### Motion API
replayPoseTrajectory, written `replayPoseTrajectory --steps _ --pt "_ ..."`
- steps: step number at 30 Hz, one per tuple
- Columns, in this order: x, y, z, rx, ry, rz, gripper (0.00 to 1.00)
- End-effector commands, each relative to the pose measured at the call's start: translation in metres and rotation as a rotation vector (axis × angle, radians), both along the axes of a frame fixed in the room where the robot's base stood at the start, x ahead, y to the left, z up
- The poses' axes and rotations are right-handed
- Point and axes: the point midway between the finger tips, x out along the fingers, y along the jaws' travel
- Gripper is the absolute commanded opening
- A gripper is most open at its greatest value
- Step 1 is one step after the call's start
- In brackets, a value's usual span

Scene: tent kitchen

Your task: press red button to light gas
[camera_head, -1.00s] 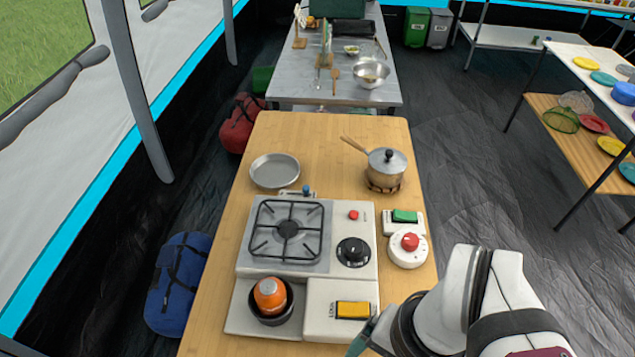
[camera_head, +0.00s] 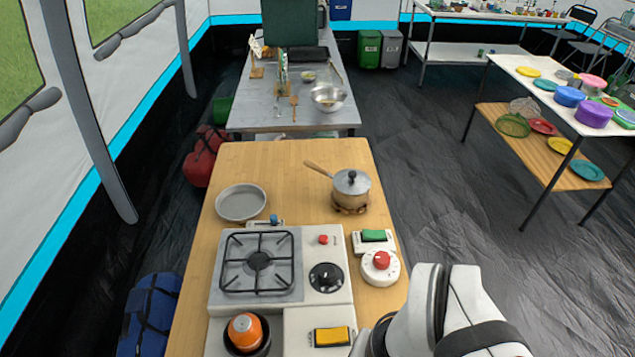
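The gas stove (camera_head: 260,240) stands on the wooden table, with one burner (camera_head: 258,261) under a black grate. No flame shows on the burner. A small red button (camera_head: 323,239) sits on the stove's panel, above a black knob (camera_head: 326,277). A second, larger red button (camera_head: 381,260) tops a round white device to the right of the stove. My arm reaches in from the bottom right, beside the stove's front corner. My gripper's fingertips are outside the picture or hidden, so I cannot see whether it holds anything.
A yellow switch (camera_head: 332,336) and an orange cup (camera_head: 245,329) in a dark bowl are at the stove's front. A green switch (camera_head: 374,236), a lidded pot (camera_head: 350,187) and a metal plate (camera_head: 241,203) stand around it. Bare wood (camera_head: 290,165) lies behind.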

Motion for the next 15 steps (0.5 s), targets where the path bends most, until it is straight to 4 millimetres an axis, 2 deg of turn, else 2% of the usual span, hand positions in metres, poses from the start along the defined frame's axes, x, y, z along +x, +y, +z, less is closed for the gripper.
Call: replayPoseTrajectory --steps 1,9,15 --pt "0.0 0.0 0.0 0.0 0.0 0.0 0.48" --pt "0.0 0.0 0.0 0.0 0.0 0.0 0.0" --pt "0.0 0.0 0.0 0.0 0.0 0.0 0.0"
